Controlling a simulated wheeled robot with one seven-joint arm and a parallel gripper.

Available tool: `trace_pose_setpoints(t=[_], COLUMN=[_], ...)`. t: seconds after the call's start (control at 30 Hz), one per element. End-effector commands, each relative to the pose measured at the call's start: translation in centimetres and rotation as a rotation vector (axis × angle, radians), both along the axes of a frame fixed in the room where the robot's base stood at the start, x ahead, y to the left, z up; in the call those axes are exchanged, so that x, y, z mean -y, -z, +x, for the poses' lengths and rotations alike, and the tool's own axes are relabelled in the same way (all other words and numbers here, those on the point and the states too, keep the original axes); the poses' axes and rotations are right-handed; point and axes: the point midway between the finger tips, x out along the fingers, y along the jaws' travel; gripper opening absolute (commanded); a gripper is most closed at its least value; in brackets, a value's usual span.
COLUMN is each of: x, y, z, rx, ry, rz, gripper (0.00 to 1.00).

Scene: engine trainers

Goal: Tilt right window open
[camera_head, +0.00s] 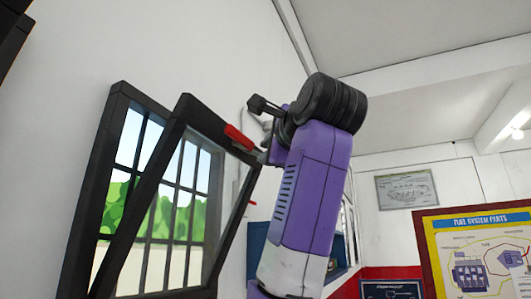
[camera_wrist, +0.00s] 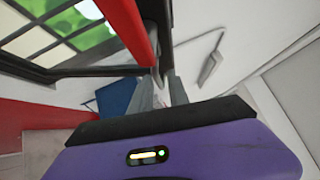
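The window is in the head view at the left, with a dark fixed frame (camera_head: 88,222) on the white wall. Its dark sash (camera_head: 140,198) is tilted, the top leaning away from the frame and a wedge-shaped gap between them. A red handle (camera_head: 238,137) sits on the sash's top edge; it also shows in the wrist view (camera_wrist: 136,28). My gripper (camera_head: 264,152) is at the handle's right end, and its fingertips (camera_wrist: 161,78) are close to or touching it. A narrow gap shows between the fingers; whether they clamp the handle is unclear.
A framed chart (camera_head: 407,189) hangs on the far wall. A yellow-bordered fuel system poster (camera_head: 474,222) stands at the lower right. A blue object (camera_wrist: 117,97) is below in the wrist view. The space to the right of my arm looks open.

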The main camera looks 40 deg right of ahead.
Motion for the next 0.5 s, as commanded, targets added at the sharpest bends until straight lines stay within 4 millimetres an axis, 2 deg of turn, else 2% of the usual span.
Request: trace_pose_setpoints(t=[0.5], x=[-1.1], y=[0.4], z=[-2.4], rx=[0.002], ry=[0.000], rz=[-0.001], gripper=[0.20])
